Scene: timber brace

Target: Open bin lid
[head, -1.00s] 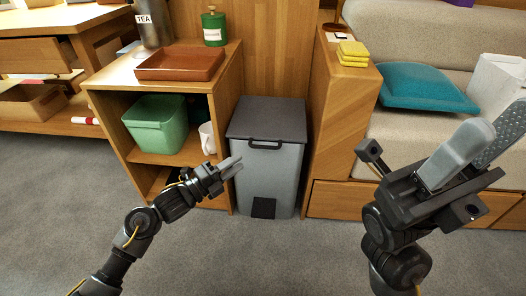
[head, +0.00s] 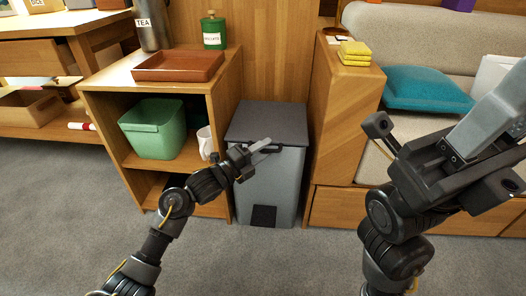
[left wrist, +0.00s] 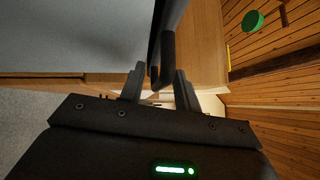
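The bin (head: 268,190) is a grey box with a dark, flat, closed lid (head: 268,118) and a black pedal patch low on its front. A dark handle (head: 274,150) runs along the lid's front edge, partly hidden by my left gripper (head: 262,145). In the left wrist view, the left gripper (left wrist: 160,85) is open, with the dark handle bar (left wrist: 167,58) between its two fingers. A gap shows beside the bar, so I see no firm grip.
A wooden shelf unit (head: 100,85) stands close left of the bin, holding a green tub (head: 153,135), a white mug (head: 204,142) and a brown tray (head: 178,66). A wooden cabinet (head: 335,120) and a sofa bench (head: 430,35) stand right. Carpet is clear in front.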

